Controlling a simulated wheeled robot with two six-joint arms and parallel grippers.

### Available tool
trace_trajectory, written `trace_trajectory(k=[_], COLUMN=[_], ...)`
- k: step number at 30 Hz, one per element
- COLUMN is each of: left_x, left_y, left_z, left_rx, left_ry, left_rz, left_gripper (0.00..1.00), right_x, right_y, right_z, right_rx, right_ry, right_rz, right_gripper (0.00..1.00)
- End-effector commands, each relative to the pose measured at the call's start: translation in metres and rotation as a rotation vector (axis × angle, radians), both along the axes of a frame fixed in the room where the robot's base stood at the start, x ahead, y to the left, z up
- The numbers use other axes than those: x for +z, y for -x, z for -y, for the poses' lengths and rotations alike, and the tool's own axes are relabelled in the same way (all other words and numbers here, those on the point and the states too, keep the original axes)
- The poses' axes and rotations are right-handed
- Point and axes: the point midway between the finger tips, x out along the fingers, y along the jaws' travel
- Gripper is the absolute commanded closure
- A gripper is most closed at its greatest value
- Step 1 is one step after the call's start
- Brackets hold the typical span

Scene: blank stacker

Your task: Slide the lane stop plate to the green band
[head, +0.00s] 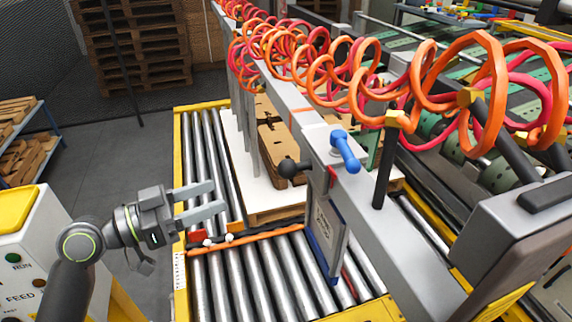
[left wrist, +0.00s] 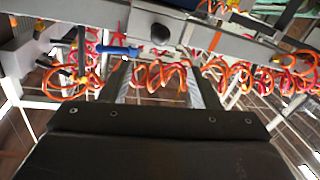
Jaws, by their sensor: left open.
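The lane stop plate (head: 327,232) is a grey upright panel with a blue edge, hanging below the grey overhead beam (head: 297,118) over the rollers. Its carriage has a blue clamp lever (head: 345,152) and a black ball knob (head: 288,169). The blue lever (left wrist: 117,52) and dark knob (left wrist: 160,33) also show in the left wrist view. My left gripper (head: 220,199) is open and empty, left of the knob and apart from it. Its fingers (left wrist: 156,85) frame only coils in the wrist view. An orange mark shows on the beam; I cannot make out a green band. My right gripper is not in view.
A pallet with a white sheet and brown cardboard blanks (head: 275,140) stands on the roller conveyor (head: 215,275) behind the plate. Orange and red coiled hoses (head: 355,75) run above the beam. A white control box (head: 40,250) stands at left. Air around my left gripper looks clear.

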Motion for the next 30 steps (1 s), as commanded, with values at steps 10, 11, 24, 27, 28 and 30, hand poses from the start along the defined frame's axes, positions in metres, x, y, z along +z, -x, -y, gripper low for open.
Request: trace_trajectory(k=[10,11,24,27,28,30], left_x=[0.003,0.003,0.004,0.004,0.004,0.003], left_y=[-0.019,-0.021,-0.050,-0.058,-0.061,-0.065], left_z=[0.033,0.036,0.089,0.103,0.107,0.117], left_rx=[0.001,0.001,0.000,0.000,0.000,0.000], left_ry=[0.006,0.006,0.006,0.006,0.006,0.004], left_rz=[-0.003,-0.003,-0.007,-0.007,-0.006,-0.006], left_gripper=[0.44,0.44,0.44,0.44,0.44,0.44], right_x=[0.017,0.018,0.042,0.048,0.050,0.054], right_y=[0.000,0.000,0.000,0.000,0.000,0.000], right_z=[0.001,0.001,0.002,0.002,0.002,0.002], right_rx=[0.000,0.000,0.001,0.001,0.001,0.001], right_ry=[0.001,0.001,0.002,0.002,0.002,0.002], right_rz=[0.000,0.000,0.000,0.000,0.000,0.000], right_gripper=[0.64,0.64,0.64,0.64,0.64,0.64])
